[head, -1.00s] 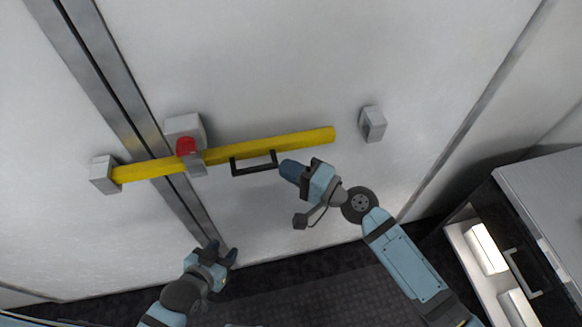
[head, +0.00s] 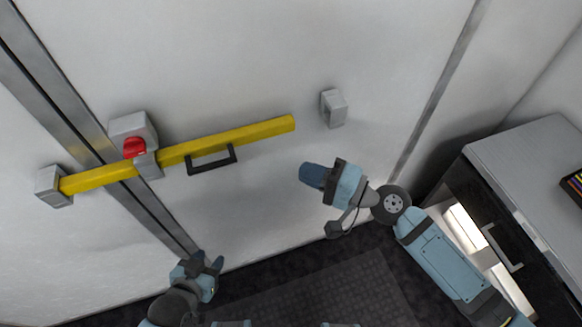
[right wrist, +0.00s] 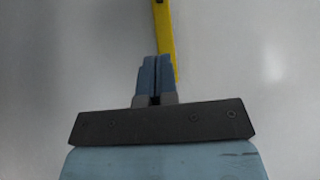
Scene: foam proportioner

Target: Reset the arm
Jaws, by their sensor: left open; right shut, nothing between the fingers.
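My right gripper (head: 312,175) is shut and empty, in front of the white wall below and right of the yellow bar's free end. Its closed fingers (right wrist: 156,76) also show in the right wrist view, with part of the yellow bar (right wrist: 165,35) beyond them. The yellow bar (head: 225,143) runs across the wall with a black handle (head: 211,161) on it and a red knob (head: 134,147) at its left part. My left gripper (head: 208,263) is open and empty, low at the foot of the wall.
A grey bracket (head: 335,108) is on the wall right of the bar's end, apart from it. A grey cabinet (head: 535,175) with an open drawer (head: 465,230) stands at the right. Dark floor matting (head: 330,295) lies below.

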